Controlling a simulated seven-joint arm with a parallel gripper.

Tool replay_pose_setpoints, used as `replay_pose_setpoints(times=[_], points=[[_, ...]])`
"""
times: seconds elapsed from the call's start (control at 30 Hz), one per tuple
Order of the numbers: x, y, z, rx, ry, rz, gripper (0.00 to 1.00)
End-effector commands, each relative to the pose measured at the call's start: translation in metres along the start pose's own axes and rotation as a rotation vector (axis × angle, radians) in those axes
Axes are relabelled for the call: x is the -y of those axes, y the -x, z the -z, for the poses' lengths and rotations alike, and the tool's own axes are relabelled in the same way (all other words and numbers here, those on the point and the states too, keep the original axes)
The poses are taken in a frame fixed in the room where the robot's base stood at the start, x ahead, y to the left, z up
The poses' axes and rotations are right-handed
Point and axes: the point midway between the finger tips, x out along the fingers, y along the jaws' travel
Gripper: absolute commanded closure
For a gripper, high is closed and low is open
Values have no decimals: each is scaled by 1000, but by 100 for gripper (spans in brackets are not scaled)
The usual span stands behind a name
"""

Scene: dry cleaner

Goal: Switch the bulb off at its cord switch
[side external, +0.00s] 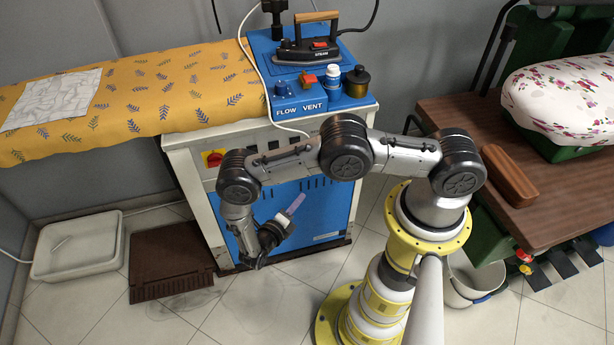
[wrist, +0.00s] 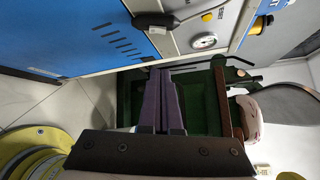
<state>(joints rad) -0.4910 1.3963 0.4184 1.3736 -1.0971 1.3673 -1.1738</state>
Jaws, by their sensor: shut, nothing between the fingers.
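No bulb shows in either view, and I cannot make out a cord switch for certain. A thin white cord (side external: 245,40) hangs at the left of the blue-topped steam unit in the side view and runs down over its front. My gripper (side external: 297,202) is low in front of the unit's blue front panel, its purple fingers angled up to the right. In the wrist view my gripper (wrist: 161,72) has its fingers together with nothing between them. A dark grey elongated piece (wrist: 155,20) crosses the unit's front at the top there; I cannot tell what it is.
The steam unit (side external: 185,175) carries an iron (side external: 305,52), bottles and a control box. A patterned ironing board (side external: 150,95) extends left. A brown mat (side external: 170,262) and white tray (side external: 80,262) lie on the floor. A wooden table (side external: 455,125) stands right.

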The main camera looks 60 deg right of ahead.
Motion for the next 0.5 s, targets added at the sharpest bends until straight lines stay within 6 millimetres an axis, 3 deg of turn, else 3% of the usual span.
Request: replay_pose_setpoints(times=[0.37, 0.5], points=[[0, -76, 2, -5, 1, 2, 100], [0, -91, -14, -3, -3, 0, 100]])
